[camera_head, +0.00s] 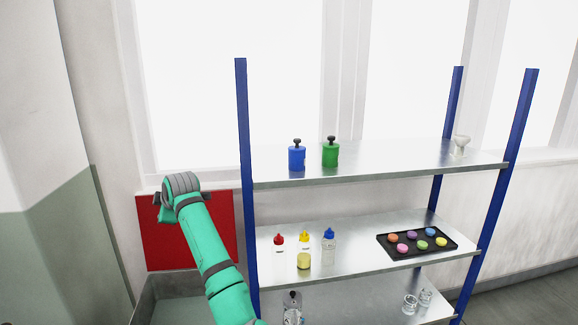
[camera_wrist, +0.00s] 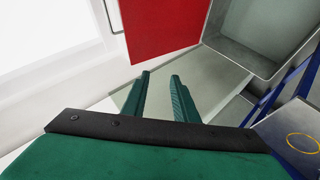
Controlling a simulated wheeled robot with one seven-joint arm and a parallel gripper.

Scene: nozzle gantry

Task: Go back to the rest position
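My arm reaches up at the left of the head view, beside the shelf's left blue post. My gripper (camera_wrist: 160,97) shows in the wrist view as two green fingers with a gap between them. The gap is empty, so it is open and holds nothing. In the head view the fingers are hidden behind my wrist. A red panel (camera_head: 184,234) is on the wall behind my arm, and it also shows at the top of the wrist view (camera_wrist: 165,25).
A metal shelf (camera_head: 400,160) with blue posts holds blue (camera_head: 297,158) and green (camera_head: 330,155) containers on top. Below stand several capped bottles (camera_head: 303,252) and a black tray (camera_head: 440,250) of coloured discs. A grey basin (camera_wrist: 262,40) lies beyond my fingers.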

